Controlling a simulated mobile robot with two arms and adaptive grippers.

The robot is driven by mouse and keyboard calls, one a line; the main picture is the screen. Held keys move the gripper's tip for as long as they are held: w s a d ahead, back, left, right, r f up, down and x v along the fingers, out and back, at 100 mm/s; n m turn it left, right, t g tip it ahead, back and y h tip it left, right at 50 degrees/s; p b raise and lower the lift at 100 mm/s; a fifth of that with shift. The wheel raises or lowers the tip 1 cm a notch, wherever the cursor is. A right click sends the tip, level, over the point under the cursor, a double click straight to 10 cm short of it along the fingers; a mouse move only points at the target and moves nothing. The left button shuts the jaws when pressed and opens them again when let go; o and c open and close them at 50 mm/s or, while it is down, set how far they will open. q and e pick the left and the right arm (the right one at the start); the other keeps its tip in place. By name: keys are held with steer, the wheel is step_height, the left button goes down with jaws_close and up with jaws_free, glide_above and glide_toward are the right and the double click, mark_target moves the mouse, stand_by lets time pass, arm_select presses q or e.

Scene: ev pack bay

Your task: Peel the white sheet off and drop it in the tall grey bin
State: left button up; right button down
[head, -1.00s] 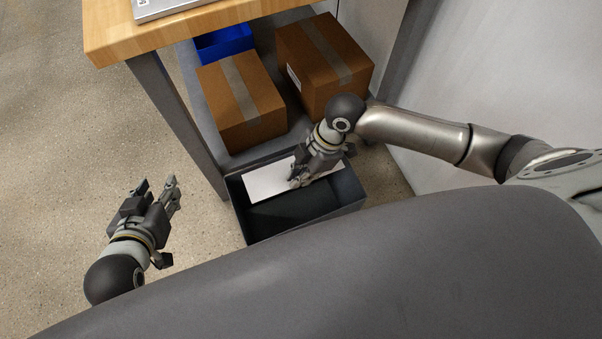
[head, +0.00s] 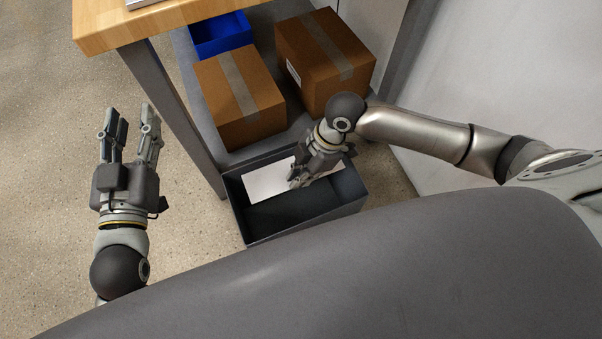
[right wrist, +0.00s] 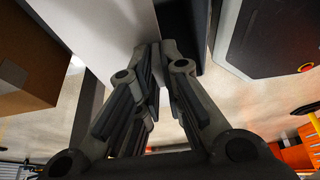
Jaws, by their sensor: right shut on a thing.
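The white sheet (head: 265,183) lies level over the mouth of the tall grey bin (head: 308,229), along its back side. My right gripper (head: 294,181) reaches down over the bin and is shut on the sheet's edge. In the right wrist view the closed fingers (right wrist: 155,52) meet the pale sheet (right wrist: 105,22); part of the sheet is hidden behind the gripper. My left gripper (head: 129,115) is open and empty, out over the bare floor to the left of the bin.
A wooden-topped bench (head: 150,24) stands behind the bin, its grey leg (head: 180,118) close to the bin's left corner. Two cardboard boxes (head: 238,98) (head: 328,62) and a blue tray (head: 222,38) sit on its lower shelf. The floor at left is clear.

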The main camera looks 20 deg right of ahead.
steer(key=c, duration=1.5)
jaws_free()
steer(key=v, duration=1.2)
